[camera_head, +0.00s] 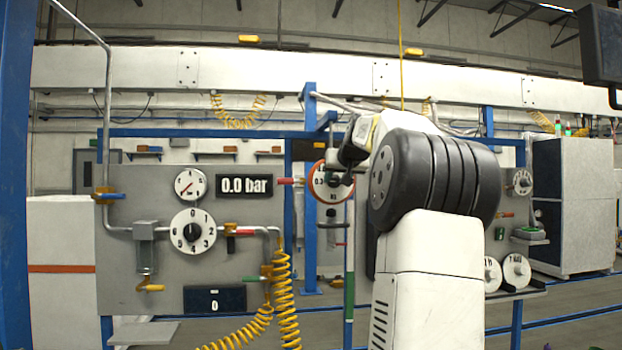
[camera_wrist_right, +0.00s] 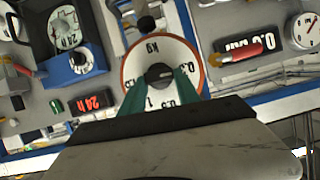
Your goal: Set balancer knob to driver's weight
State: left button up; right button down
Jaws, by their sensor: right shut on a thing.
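The balancer dial (camera_head: 318,184) is a round white plate with an orange rim, standing behind my right arm in the head view and partly hidden by it. In the right wrist view the dial (camera_wrist_right: 145,58) shows a "kg" mark and numbers such as 0.5 and 1, and a dark knob (camera_wrist_right: 159,73) at its centre. The green fingers of my right gripper (camera_wrist_right: 160,84) reach over the dial face on both sides of the knob and are shut on it. The exact pointer setting cannot be read. My left gripper is in neither view.
A grey panel at left holds a pressure gauge (camera_head: 190,184), a 0.0 bar display (camera_head: 246,186), a numbered dial (camera_head: 193,248) and yellow coiled hoses (camera_head: 283,290). Blue posts (camera_head: 310,230) stand near the balancer dial. More white dials (camera_head: 515,270) are at right.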

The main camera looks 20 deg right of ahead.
jog(key=m+y, duration=0.2)
jog(key=m, duration=0.1)
jog(key=shift+s+d+f+t, duration=0.1)
jog(key=shift+d+f+t, duration=0.05)
jog(key=shift+d+t, duration=0.2)
jog(key=shift+f+m+t+y, duration=0.1)
jog(key=shift+m+t+y, duration=0.25)
jog(key=shift+m+y, duration=0.6)
jog(key=shift+m, duration=0.35)
jog(key=c, duration=0.9)
grip_release()
jog(key=v, duration=0.8)
